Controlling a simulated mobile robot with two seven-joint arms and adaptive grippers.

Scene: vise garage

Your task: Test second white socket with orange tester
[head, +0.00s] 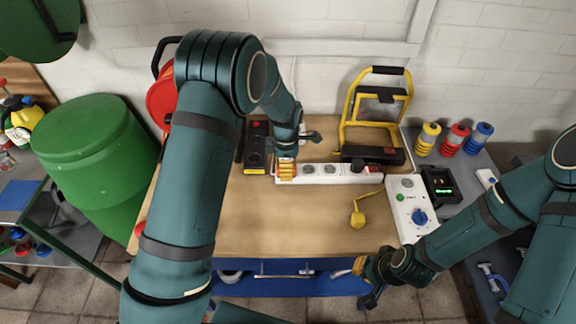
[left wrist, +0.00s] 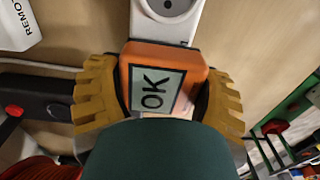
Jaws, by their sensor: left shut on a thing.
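The white power strip (head: 345,175) lies across the wooden bench. My left gripper (head: 286,160) is shut on the orange tester (head: 286,172), which sits over the strip's left end. In the left wrist view the yellow-padded fingers grip both sides of the tester (left wrist: 190,62), and its screen reads OK. The tester's prongs and the socket under it are hidden. My right gripper (head: 360,284) hangs empty at the bench's front edge, its fingers apart.
A white box with a blue knob (head: 408,205) and a yellow plug (head: 357,217) lie right. The front middle of the bench (head: 270,220) is clear.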

